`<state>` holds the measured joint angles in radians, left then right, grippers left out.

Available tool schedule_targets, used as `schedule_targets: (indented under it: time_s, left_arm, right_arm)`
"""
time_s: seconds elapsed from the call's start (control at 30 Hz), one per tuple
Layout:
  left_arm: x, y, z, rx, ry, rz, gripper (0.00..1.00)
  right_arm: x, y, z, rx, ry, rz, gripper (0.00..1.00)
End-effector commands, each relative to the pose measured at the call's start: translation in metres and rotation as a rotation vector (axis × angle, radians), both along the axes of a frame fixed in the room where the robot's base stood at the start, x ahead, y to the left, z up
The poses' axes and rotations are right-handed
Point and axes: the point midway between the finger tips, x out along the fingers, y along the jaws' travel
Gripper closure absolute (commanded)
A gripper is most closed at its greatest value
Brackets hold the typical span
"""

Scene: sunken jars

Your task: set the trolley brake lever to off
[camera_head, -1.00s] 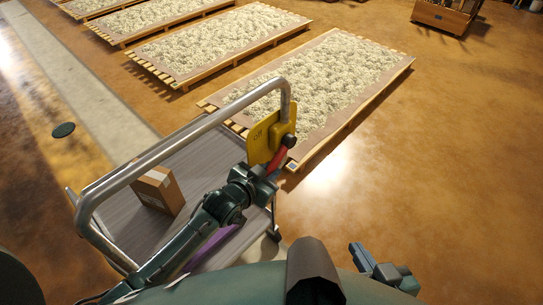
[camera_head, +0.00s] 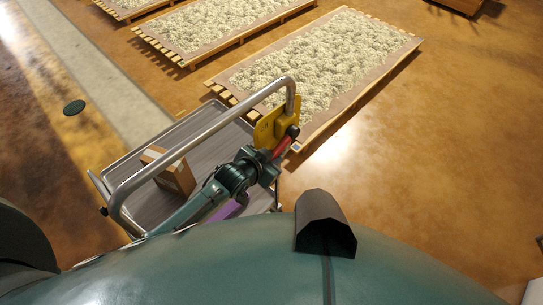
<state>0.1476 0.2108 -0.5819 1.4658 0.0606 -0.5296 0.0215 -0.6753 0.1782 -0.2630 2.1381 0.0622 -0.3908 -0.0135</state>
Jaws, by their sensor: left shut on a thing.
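The trolley (camera_head: 204,146) has a grey ribbed deck and a bent steel push handle (camera_head: 210,128). A yellow brake plate (camera_head: 264,132) is fixed at the handle's right end, with small dark marking that I cannot read surely. The red brake lever (camera_head: 283,146) runs down and left from a dark round pivot (camera_head: 292,131) at the plate's edge. My left gripper (camera_head: 273,158) is shut on the lever's lower end, and its jaws hide that end. My right gripper is not in view.
A cardboard box (camera_head: 175,177) stands on the trolley deck, left of my left arm. Low slatted pallets of pale material (camera_head: 315,65) lie beyond the trolley. The brown floor at right (camera_head: 430,150) is clear. A dark round disc (camera_head: 74,107) is on the floor at left.

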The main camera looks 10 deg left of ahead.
Motion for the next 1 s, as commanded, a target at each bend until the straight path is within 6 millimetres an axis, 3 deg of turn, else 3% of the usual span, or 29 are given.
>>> schedule_targets:
  time_s: [0.07,0.1,0.37,0.73,1.0]
  left_arm:
    - [-0.001,0.000,-0.001,0.001,0.002,0.000,1.00]
    - [-0.001,0.000,-0.001,0.001,0.002,0.000,0.80]
    - [0.000,0.000,0.000,0.000,0.001,-0.001,0.59]
    - [-0.007,0.004,0.006,0.000,0.000,0.000,0.59]
    - [-0.047,0.021,0.036,0.000,0.001,-0.001,0.59]
  right_arm:
    - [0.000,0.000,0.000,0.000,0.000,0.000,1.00]
    - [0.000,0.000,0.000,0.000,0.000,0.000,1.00]
    - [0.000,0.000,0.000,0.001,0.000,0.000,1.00]
    - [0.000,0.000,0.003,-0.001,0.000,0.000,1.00]
    - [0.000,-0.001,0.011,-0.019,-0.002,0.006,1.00]
